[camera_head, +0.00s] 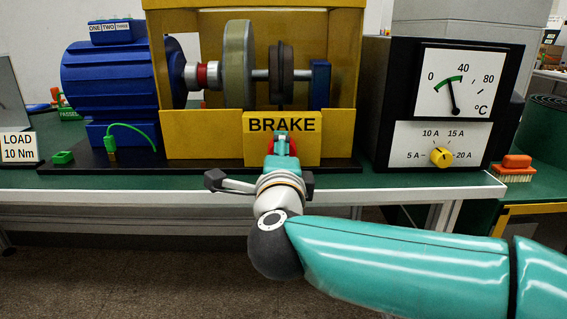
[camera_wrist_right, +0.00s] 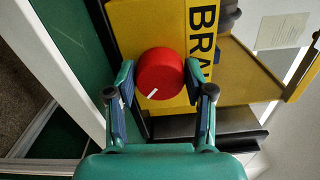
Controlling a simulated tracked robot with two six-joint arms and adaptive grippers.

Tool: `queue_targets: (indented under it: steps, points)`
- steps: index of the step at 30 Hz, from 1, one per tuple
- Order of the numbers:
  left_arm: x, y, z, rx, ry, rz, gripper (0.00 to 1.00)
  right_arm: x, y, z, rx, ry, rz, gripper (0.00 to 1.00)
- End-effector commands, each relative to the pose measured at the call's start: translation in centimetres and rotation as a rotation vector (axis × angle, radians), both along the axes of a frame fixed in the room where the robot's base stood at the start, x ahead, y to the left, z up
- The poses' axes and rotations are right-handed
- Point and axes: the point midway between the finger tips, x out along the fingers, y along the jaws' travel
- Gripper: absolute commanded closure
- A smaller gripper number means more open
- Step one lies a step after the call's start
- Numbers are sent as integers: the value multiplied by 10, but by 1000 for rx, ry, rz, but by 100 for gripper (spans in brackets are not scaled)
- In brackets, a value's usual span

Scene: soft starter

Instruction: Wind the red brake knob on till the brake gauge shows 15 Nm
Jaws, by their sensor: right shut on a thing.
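The red brake knob (camera_wrist_right: 160,73) sits on the front of the yellow BRAKE housing (camera_head: 205,130), just below the black lettering. In the wrist view its white mark points to the lower left. My right gripper (camera_wrist_right: 160,68) is shut on the knob, one finger at each side. In the head view the knob (camera_head: 281,141) is mostly hidden by my right gripper (camera_head: 281,152). I see no brake gauge in Nm in either view. My left gripper is not in view.
A black box (camera_head: 387,110) at right carries a °C dial (camera_head: 457,85) and a yellow ampere knob (camera_head: 441,157). An orange-topped brush (camera_head: 517,163) lies farther right.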

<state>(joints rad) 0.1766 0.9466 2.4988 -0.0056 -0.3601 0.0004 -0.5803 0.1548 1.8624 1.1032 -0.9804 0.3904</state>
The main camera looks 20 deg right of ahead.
Motion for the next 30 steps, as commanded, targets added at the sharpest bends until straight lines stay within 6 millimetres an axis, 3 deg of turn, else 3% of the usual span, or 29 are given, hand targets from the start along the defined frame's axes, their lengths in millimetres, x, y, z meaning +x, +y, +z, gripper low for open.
queue_targets:
  steps: [18, 19, 21, 24, 30]
  points:
    - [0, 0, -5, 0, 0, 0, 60, 0, -5, -5, 55, -5, -15, 82]
    - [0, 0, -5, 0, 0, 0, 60, 0, -5, -5, 55, -5, -15, 46]
    - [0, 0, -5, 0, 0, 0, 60, 0, -4, -5, 54, -5, -14, 34]
    - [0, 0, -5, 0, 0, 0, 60, 0, -3, -4, 53, -7, -10, 22]
    - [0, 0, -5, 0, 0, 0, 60, 0, -1, -4, 52, -7, -5, 22]
